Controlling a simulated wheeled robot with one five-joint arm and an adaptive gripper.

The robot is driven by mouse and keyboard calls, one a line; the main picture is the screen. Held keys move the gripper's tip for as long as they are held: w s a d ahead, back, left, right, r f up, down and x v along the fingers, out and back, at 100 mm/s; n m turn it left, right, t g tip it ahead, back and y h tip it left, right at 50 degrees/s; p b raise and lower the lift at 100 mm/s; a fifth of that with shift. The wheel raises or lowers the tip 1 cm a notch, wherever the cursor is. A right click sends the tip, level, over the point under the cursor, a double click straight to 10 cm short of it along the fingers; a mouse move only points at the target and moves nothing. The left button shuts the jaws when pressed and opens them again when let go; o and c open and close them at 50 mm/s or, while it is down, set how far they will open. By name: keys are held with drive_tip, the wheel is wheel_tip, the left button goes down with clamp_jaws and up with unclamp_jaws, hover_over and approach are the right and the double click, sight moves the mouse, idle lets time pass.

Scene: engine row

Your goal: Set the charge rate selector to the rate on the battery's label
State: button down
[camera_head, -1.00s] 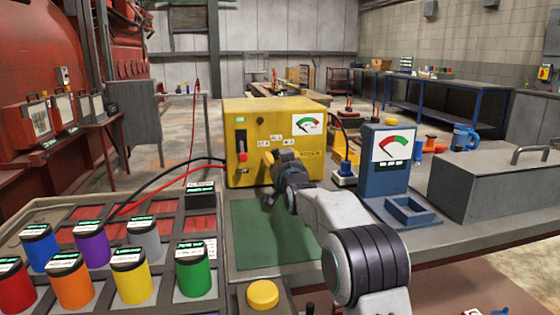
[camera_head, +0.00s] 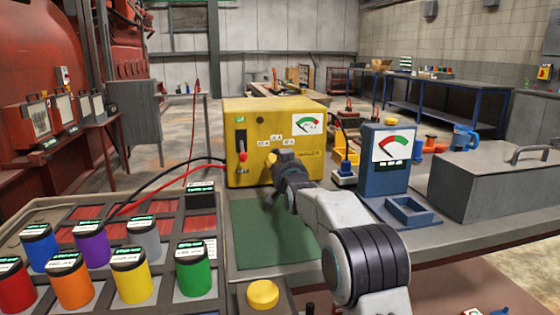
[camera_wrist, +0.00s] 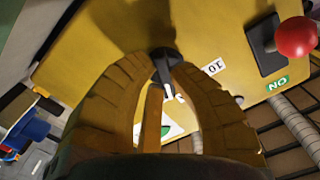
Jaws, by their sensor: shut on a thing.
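The yellow charger (camera_head: 245,110) stands on the bench with a gauge (camera_head: 308,124) and small rate labels (camera_head: 276,138) on its front. My gripper (camera_head: 272,158) is at the front face, just below those labels, and covers the selector in the head view. In the wrist view my gripper's padded fingers (camera_wrist: 168,85) are closed around the dark selector knob (camera_wrist: 163,56). A white label reading 10 (camera_wrist: 213,67) lies beside the knob; the other rate labels are mostly hidden. I cannot identify the battery or read its label.
A red-handled switch (camera_head: 242,156) is on the charger's left side; its red ball (camera_wrist: 297,37) and green ON label (camera_wrist: 278,83) show in the wrist view. A tray of coloured cans (camera_head: 130,280) is at left. A blue meter stand (camera_head: 388,175) and grey toolbox (camera_head: 490,185) are at right.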

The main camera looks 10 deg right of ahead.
drive_tip(key=m+b, duration=0.1)
drive_tip(key=m, duration=0.3)
drive_tip(key=shift+a+m, duration=0.1)
drive_tip(key=shift+m, duration=0.2)
drive_tip(key=c, duration=1.1)
unclamp_jaws()
drive_tip(key=shift+s, duration=6.05)
